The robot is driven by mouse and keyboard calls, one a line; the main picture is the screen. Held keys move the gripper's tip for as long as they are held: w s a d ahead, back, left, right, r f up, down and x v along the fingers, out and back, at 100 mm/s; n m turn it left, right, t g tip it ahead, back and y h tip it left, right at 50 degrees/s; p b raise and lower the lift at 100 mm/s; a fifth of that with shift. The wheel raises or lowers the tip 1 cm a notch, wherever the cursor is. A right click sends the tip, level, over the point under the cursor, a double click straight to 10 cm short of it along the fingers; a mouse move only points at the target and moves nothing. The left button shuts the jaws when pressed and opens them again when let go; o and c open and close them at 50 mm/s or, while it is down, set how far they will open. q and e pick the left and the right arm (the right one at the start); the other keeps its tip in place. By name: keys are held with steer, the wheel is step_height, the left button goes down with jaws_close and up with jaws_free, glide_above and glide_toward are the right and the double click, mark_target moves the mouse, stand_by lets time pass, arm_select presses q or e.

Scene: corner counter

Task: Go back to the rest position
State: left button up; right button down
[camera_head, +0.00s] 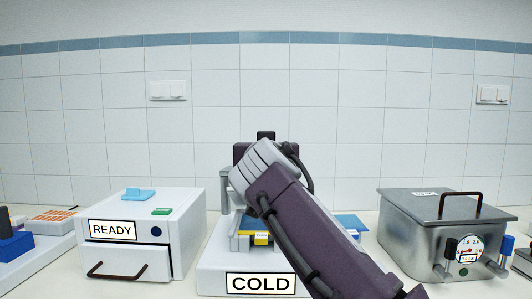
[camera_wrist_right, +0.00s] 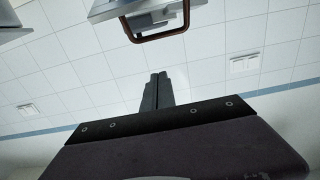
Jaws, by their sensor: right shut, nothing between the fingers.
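My right arm (camera_head: 320,240) rises from the bottom right in the head view and leans up to the left, in front of the middle of the counter. Its wrist end stands before the tiled wall, above the device labelled COLD. My right gripper (camera_wrist_right: 159,76) shows in the right wrist view with its two dark fingers together and nothing between them. In the head view its fingers are mostly hidden behind the wrist. My left arm and gripper are not in view.
A white READY box (camera_head: 185,240) with a drawer stands left of the COLD device (camera_head: 208,282), which my arm partly covers. A steel box (camera_head: 400,240) with a brown handle and gauge stands right. An orange-dotted rack (camera_head: 55,216) sits far left.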

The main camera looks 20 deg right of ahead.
steer(key=shift+v, duration=1.95)
steer(key=shift+r, duration=0.1)
